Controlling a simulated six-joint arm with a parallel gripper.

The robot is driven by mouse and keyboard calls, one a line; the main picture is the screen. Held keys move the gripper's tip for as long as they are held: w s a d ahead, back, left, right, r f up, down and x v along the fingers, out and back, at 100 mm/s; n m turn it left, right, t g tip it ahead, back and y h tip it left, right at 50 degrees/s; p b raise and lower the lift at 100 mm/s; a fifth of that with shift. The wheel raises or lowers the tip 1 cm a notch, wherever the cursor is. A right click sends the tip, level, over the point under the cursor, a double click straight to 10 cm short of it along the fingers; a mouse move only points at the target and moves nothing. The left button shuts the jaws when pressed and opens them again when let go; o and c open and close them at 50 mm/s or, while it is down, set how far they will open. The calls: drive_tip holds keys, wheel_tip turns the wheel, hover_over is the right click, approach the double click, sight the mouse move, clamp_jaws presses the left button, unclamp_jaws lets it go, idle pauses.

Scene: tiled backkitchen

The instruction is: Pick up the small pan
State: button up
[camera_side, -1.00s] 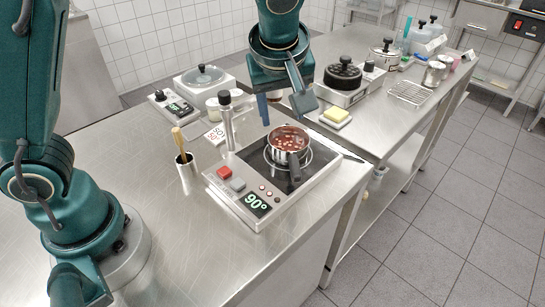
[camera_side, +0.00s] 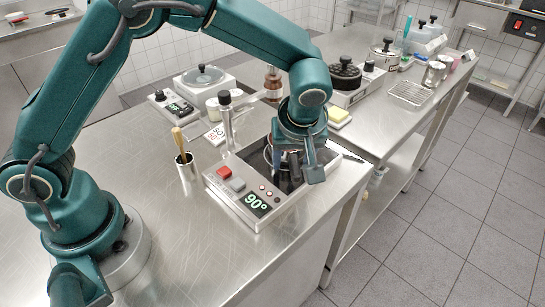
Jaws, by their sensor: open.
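The small pan (camera_side: 270,152) stands on the hot plate (camera_side: 258,207), which reads 90° on its front display. Most of the pan is hidden behind my gripper, and only a bit of its side shows. My gripper (camera_side: 298,178) is down over the pan with its jaws open, pointing at the hot plate. Its fingers are close around the front of the pan, where the handle was seen earlier. I cannot tell whether they touch it.
A metal post (camera_side: 227,125) rises from the hot plate's back left. A cup with a wooden-handled tool (camera_side: 186,168) stands to the left. The counter's front left is clear.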

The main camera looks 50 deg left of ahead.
clamp_jaws()
drive_tip(key=shift+r, duration=0.15)
